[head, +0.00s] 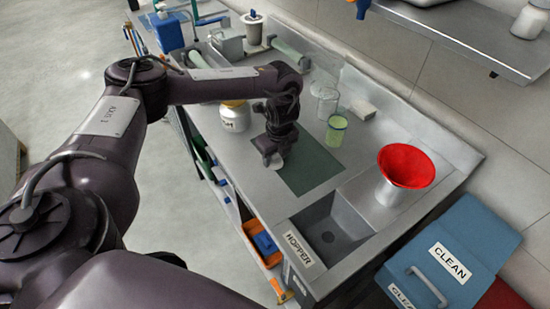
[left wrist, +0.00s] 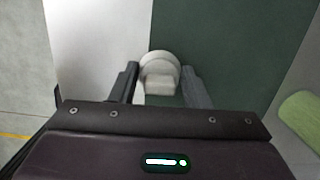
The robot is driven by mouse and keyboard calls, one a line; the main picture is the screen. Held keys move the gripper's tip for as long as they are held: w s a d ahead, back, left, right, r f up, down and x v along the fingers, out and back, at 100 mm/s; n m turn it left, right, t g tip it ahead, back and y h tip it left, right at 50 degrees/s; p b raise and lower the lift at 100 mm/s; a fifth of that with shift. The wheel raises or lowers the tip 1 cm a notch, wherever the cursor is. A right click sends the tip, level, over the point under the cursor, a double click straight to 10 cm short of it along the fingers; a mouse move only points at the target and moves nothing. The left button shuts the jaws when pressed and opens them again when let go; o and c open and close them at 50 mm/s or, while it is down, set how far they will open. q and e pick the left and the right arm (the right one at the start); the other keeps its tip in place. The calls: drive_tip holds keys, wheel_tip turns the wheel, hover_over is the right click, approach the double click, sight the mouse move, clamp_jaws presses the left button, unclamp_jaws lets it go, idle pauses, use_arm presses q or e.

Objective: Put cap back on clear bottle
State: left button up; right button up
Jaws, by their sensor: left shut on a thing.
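My left gripper (head: 275,157) reaches over the near-left edge of a dark green mat. It is shut on a pale round cap with a block-shaped grip (left wrist: 160,84), which also shows small under the gripper in the head view (head: 277,162). I cannot tell whether the cap touches the surface. A clear, see-through vessel (head: 326,103), probably the clear bottle, stands behind the mat, apart from the gripper. Its top is hard to make out. My right gripper is out of view.
A cup with green contents (head: 337,131) stands between the mat (head: 314,172) and the clear vessel. A white jar (head: 235,118) is left of the gripper. A blue CLEAN bin (head: 455,245) is at right.

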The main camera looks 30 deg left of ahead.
use_arm(q)
drive_tip(key=shift+r, duration=0.4)
wheel_tip(320, 180, up, 19)
drive_tip(key=p, duration=0.4)
drive_tip(key=shift+d, duration=0.1)
drive_tip(key=s+d+n+g, duration=0.1)
drive_tip(key=s+d+n, duration=0.2)
drive_tip(key=d+n, duration=0.4)
drive_tip(key=s+d+f+n+g+h+b, duration=0.1)
drive_tip(key=s+d+n, duration=0.2)
drive_tip(key=n, duration=1.2)
drive_tip(key=shift+s+d+h, duration=0.2)
drive_tip(key=shift+d+h, duration=0.1)
drive_tip(key=shift+d, duration=1.55)
drive_tip(key=shift+f, duration=0.1)
